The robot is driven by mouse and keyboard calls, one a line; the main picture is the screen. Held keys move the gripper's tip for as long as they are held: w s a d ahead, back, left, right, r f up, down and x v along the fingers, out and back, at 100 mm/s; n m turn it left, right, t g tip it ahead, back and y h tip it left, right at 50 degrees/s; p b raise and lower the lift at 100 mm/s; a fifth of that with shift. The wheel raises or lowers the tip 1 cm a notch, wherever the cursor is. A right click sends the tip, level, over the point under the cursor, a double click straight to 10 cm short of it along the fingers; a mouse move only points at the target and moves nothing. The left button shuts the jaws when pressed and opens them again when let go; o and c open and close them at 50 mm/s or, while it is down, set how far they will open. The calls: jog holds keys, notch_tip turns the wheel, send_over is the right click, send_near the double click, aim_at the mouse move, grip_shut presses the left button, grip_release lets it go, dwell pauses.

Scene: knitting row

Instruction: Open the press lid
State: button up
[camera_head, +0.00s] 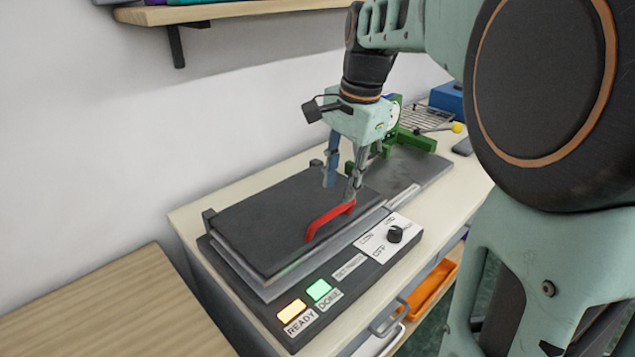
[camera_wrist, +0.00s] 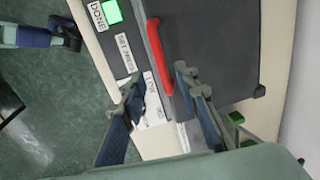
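The press has a flat dark grey lid (camera_head: 275,220) lying over its base (camera_head: 345,285), apparently down. A red handle (camera_head: 328,220) runs along the lid's front edge; it also shows in the wrist view (camera_wrist: 160,58). My gripper (camera_head: 341,188) is open above the lid, at the far end of the handle. In the wrist view my gripper (camera_wrist: 157,80) has its fingers spread, one on each side of the line of the handle. I cannot tell whether either finger touches it. Nothing is held.
The front panel has a dark knob (camera_head: 395,234), a lit green DONE button (camera_head: 318,290) and a pale orange READY button (camera_head: 291,310). A green device (camera_head: 412,140) and wire rack (camera_head: 425,117) stand behind the press. A shelf (camera_head: 220,10) hangs above. An orange tray (camera_head: 432,290) sits below.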

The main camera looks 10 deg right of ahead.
aim_at(334, 211)
jog(key=f, duration=0.4)
jog(key=w+f, duration=0.1)
jog(key=f, duration=0.1)
jog(key=shift+a+f+b, duration=0.1)
jog(key=shift+a+b, duration=0.2)
jog(key=shift+b, duration=0.1)
jog(key=shift+c, duration=0.3)
grip_shut()
